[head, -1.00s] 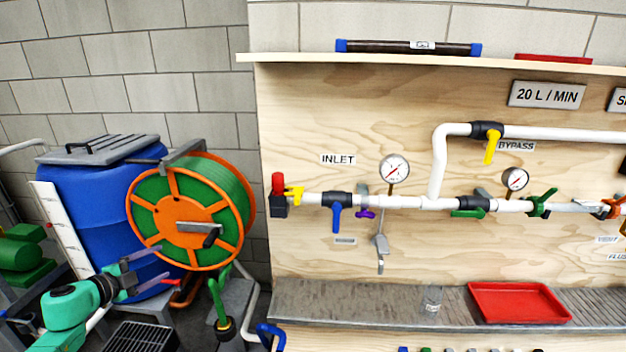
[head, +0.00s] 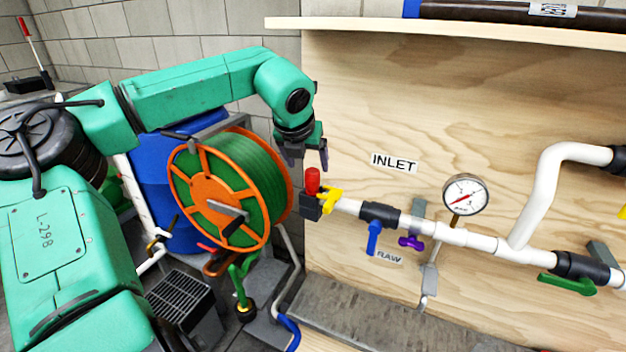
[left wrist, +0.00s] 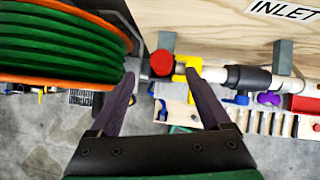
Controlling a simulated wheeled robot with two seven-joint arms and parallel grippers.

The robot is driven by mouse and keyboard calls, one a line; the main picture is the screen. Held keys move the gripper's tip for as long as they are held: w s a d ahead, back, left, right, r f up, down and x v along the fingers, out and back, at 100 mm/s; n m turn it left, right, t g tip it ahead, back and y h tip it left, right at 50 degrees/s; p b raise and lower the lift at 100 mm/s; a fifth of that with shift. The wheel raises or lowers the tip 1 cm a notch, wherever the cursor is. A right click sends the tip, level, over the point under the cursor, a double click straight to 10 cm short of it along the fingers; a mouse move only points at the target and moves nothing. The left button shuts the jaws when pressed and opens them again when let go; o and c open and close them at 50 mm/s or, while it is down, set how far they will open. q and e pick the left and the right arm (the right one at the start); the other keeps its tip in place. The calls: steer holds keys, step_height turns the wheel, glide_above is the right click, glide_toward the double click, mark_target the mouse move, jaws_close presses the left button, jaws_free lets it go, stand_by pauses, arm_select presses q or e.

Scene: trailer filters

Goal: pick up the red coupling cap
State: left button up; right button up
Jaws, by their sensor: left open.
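The red coupling cap (head: 312,180) stands upright on the dark block at the left end of the white inlet pipe, beside a yellow clip. My left gripper (head: 309,165) is open just above the cap, fingers pointing down. In the left wrist view the cap (left wrist: 162,63) shows as a red disc beyond the fingertips of my left gripper (left wrist: 164,66), between their two lines and nearer the middle. The yellow clip (left wrist: 193,66) lies close to the right fingertip. No contact with the cap can be made out. My right gripper is not in view.
The orange and green hose reel (head: 222,195) stands close on the left of the cap. The wooden panel (head: 350,110) is just behind, with a shelf (head: 440,32) above. A blue valve handle (head: 374,238) and a gauge (head: 465,195) sit further right along the pipe.

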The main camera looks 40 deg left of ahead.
mark_target(312, 171)
arm_select(q)
steer(key=shift+w+a+f+p, duration=0.1)
steer(key=shift+w+f+p, duration=0.75)
steer(key=shift+w+p, duration=0.25)
steer(key=x, duration=0.1)
steer(key=p+x, duration=0.1)
steer(key=x, duration=0.1)
steer(key=shift+s+a, duration=0.15)
steer(key=shift+a, duration=0.1)
steer(key=shift+a+f, duration=0.15)
steer(key=shift+f, duration=0.2)
steer(key=c, duration=1)
jaws_close()
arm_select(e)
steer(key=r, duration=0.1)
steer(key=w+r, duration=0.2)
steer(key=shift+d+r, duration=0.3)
